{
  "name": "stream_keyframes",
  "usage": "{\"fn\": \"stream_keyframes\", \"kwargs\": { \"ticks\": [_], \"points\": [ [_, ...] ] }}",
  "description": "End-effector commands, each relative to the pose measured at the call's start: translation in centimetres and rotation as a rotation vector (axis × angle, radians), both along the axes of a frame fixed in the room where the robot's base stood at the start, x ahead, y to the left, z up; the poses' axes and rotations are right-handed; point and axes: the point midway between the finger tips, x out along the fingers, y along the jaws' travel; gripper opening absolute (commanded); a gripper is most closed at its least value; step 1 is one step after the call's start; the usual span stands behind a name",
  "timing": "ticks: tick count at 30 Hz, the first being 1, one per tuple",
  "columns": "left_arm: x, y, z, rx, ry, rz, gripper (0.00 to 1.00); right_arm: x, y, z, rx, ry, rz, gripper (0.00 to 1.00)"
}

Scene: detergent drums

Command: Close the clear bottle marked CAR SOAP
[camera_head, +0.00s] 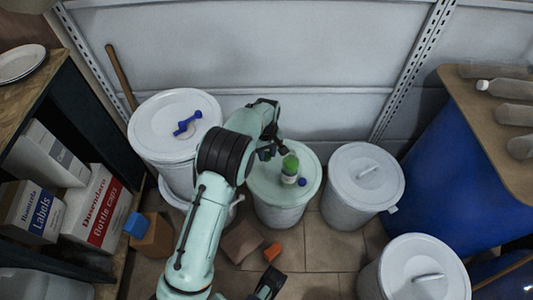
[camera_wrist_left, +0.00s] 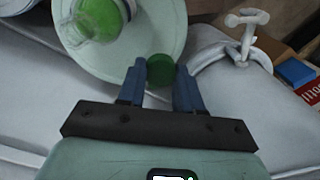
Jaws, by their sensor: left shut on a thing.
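A clear bottle (camera_head: 290,168) with a green part stands on the pale green drum lid (camera_head: 262,184). Its marking is too small to read. The bottle (camera_wrist_left: 101,18) also shows at the top left of the left wrist view, on the round lid (camera_wrist_left: 153,32). My left gripper (camera_head: 266,154) is just left of the bottle in the head view. In the left wrist view its blue fingers (camera_wrist_left: 160,84) are shut on a green cap (camera_wrist_left: 161,69), apart from the bottle. A dark part at the head view's bottom edge seems to be my right gripper (camera_head: 268,284); its jaws are unclear.
White lidded drums stand at left (camera_head: 160,140), right (camera_head: 362,178) and lower right (camera_head: 425,270). A blue object (camera_head: 187,123) lies on the left drum. Boxes (camera_head: 95,210) fill the left shelf; loose blocks (camera_head: 240,242) lie on the floor.

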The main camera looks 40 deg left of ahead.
Motion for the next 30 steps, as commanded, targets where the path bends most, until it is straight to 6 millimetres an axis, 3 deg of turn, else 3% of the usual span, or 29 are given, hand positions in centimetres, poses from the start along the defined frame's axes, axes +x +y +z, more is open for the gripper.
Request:
{"fn": "stream_keyframes", "kwargs": {
  "ticks": [6, 9, 11, 21, 25, 30],
  "points": [
    [0.0, -0.1, 0.0, 0.000, 0.000, -0.002, 0.07, 0.0, 0.0, 0.0, 0.000, 0.000, 0.000, 0.83],
    [0.2, -1.0, 0.4, -0.004, -0.001, -0.047, 0.07, 0.0, 0.0, 0.0, 0.000, -0.001, 0.000, 0.83],
    [0.5, -2.4, 1.1, -0.008, -0.001, -0.116, 0.07, 0.0, 0.0, 0.0, 0.000, -0.001, 0.000, 0.83],
    [0.4, -14.4, 7.8, -0.013, -0.003, -0.824, 0.07, 0.0, 0.0, 0.0, -0.001, -0.002, -0.001, 0.83],
    [-0.2, -17.2, 9.5, -0.004, -0.002, -1.012, 0.07, 0.0, 0.0, 0.0, -0.001, -0.002, -0.001, 0.83],
    [-0.5, -18.2, 10.2, 0.000, 0.001, -1.097, 0.07, 0.0, 0.0, 0.0, -0.001, -0.002, -0.001, 0.83]
  ]
}}
